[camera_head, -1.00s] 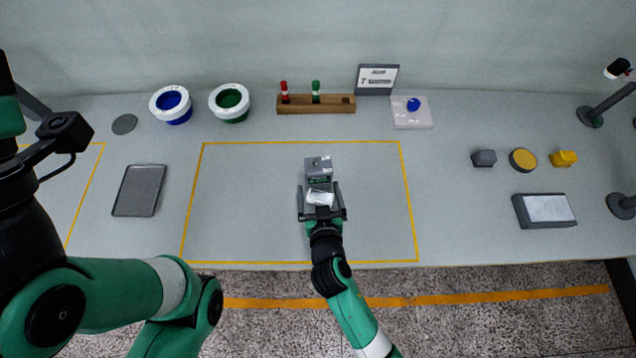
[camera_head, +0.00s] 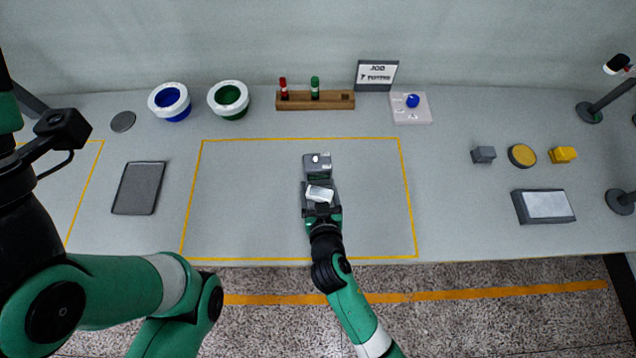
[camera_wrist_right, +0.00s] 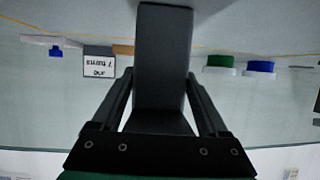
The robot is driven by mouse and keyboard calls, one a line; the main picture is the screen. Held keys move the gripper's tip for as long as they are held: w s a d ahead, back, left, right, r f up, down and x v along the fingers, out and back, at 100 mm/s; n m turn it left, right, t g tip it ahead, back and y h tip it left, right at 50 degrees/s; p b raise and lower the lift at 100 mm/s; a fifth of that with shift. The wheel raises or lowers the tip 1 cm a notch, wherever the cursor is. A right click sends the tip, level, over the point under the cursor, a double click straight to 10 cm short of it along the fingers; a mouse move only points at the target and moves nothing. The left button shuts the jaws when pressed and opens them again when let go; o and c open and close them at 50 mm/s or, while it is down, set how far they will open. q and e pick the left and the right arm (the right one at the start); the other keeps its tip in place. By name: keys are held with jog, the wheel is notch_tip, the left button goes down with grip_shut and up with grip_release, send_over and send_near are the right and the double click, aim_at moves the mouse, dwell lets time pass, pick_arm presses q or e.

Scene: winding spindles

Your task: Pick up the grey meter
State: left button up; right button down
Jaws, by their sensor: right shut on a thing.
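The grey meter (camera_head: 318,168) is a small grey box inside the yellow-outlined area in the head view. My right gripper (camera_head: 320,186) is at its near side, with its fingers closed in on it. In the right wrist view the dark meter body (camera_wrist_right: 163,60) fills the space between the two fingers of my right gripper (camera_wrist_right: 161,92). Whether it touches the table cannot be told. My left arm shows at the left of the head view, but its gripper fingers are not visible.
The yellow outline (camera_head: 300,139) is otherwise clear. Behind it stand a wooden rack (camera_head: 315,101) with red and green pieces, a sign (camera_head: 376,75) and blue and green pots (camera_head: 230,98). A dark tray (camera_head: 139,188) lies left; a grey block (camera_head: 484,155) sits right.

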aim_at(318, 183)
jog(key=shift+r+p, duration=0.3)
jog(key=shift+r, duration=0.35)
notch_tip(318, 183, up, 2)
jog(key=shift+p, duration=0.45)
jog(key=s+r+p, duration=0.1)
jog(key=s+r, duration=0.1)
jog(key=r, duration=0.1)
jog(key=s+r+p, duration=0.2)
jog(key=s+r, duration=0.1)
jog(key=shift+s+a+r+p, duration=0.1)
jog(key=shift+s+r+p, duration=0.2)
jog(key=shift+s+r, duration=0.1)
jog(key=p+v, duration=0.7)
jog(key=v, duration=0.1)
jog(key=shift+s+a, duration=0.4)
jog(key=shift+s, duration=0.05)
jog(key=shift+f, duration=0.2)
